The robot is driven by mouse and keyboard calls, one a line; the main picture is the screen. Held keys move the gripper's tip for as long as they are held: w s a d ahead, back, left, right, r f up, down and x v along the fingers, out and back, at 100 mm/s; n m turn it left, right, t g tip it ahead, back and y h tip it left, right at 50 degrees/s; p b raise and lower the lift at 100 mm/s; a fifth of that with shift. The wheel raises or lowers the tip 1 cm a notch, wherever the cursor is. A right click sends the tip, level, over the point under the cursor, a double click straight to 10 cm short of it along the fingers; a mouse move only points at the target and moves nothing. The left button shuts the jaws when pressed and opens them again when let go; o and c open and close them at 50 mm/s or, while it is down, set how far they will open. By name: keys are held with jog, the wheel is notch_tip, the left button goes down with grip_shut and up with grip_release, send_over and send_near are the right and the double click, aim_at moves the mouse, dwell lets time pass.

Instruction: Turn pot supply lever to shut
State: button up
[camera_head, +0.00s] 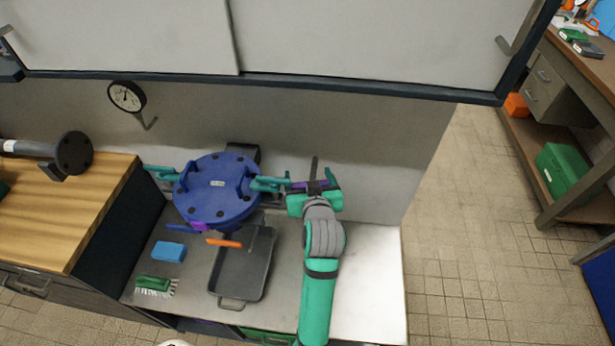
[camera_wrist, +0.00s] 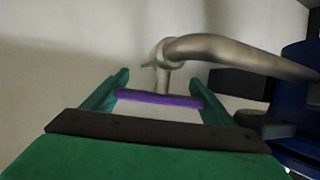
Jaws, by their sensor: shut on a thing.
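A purple lever (camera_head: 299,184) sits at the right side of the blue round pot (camera_head: 217,186). In the wrist view the purple bar (camera_wrist: 160,98) spans the space between the two green fingers of my gripper (camera_wrist: 160,92). My gripper (camera_head: 315,190) is shut on it. A grey metal pipe (camera_wrist: 215,48) with a short stem rises just beyond the bar. No label shows which handle is the pot supply lever. My gripper hides part of the lever and its mount in the head view.
A dark tray (camera_head: 262,280), an orange bar (camera_head: 224,243), a blue block (camera_head: 169,252) and a green brush (camera_head: 155,284) lie in front of the pot. A gauge (camera_head: 126,96) hangs on the wall behind. The counter right of my arm (camera_head: 370,270) is clear.

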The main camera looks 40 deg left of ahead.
aim_at(304, 183)
jog(key=shift+a, duration=0.1)
dwell(0.3)
jog(key=o, duration=1)
jog(key=shift+o, duration=0.2)
jog(key=shift+s+n+g, duration=0.15)
jog(key=shift+n+g, duration=0.25)
jog(key=s+n+g+y, duration=0.1)
jog(key=n+g, duration=0.2)
jog(key=s+n+g+y, duration=0.1)
jog(key=n+g, duration=0.2)
jog(key=g, duration=0.1)
jog(key=n+g+y, duration=0.1)
jog(key=n+g, duration=0.3)
jog(key=shift+s+a, duration=0.4)
jog(key=v, duration=1.1)
jog(key=shift+f+y, duration=0.25)
jog(key=shift+y, duration=0.05)
